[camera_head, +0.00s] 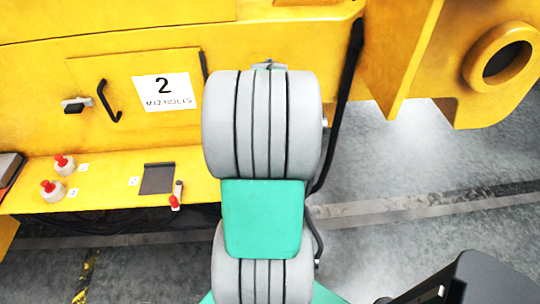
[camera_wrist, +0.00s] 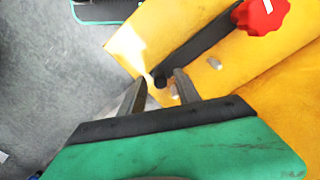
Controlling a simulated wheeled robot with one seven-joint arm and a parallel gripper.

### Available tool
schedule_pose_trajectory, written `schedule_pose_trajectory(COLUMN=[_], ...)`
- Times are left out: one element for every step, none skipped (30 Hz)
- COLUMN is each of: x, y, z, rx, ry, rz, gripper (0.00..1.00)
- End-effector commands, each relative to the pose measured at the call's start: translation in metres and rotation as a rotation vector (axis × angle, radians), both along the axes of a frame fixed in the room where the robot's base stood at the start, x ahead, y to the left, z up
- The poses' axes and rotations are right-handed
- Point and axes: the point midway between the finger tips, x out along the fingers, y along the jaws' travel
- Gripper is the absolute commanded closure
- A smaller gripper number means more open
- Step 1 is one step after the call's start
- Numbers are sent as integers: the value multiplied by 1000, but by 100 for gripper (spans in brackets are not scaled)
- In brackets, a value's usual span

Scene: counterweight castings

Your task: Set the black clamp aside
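In the wrist view a black bar (camera_wrist: 205,48) lies slantwise across a yellow surface, its rounded near end close to my fingertips. It may be the black clamp; I cannot tell for sure. A red knob (camera_wrist: 262,14) is at its far upper end. My gripper (camera_wrist: 158,86) is open, with two grey fingers apart and the bar's near end showing between and just beyond their tips. I cannot tell whether they touch it. In the head view my arm hides my gripper.
The yellow machine (camera_head: 100,30) fills the back. Its ledge (camera_head: 110,200) bears white pieces with red tops (camera_head: 63,164), a dark square pad (camera_head: 157,178) and a small red-ended piece (camera_head: 176,196). A black handle (camera_head: 106,101) juts from its panel. Grey floor (camera_head: 430,170) is open at right.

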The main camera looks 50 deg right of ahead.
Motion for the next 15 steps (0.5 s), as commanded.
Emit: schedule_pose_trajectory(x=[0,0,0,0,0,0,0,0,0,0,0,0,0,0,0], y=[0,0,0,0,0,0,0,0,0,0,0,0,0,0,0], z=[0,0,0,0,0,0,0,0,0,0,0,0,0,0,0], rx=[0,0,0,0,0,0,0,0,0,0,0,-1,0,-1,0], ry=[0,0,0,0,0,0,0,0,0,0,0,0,0,0,0], rz=[0,0,0,0,0,0,0,0,0,0,0,0,0,0,0], gripper=[65,68,71,73,76,79,82,84,87,90,92,96,98,100,100])
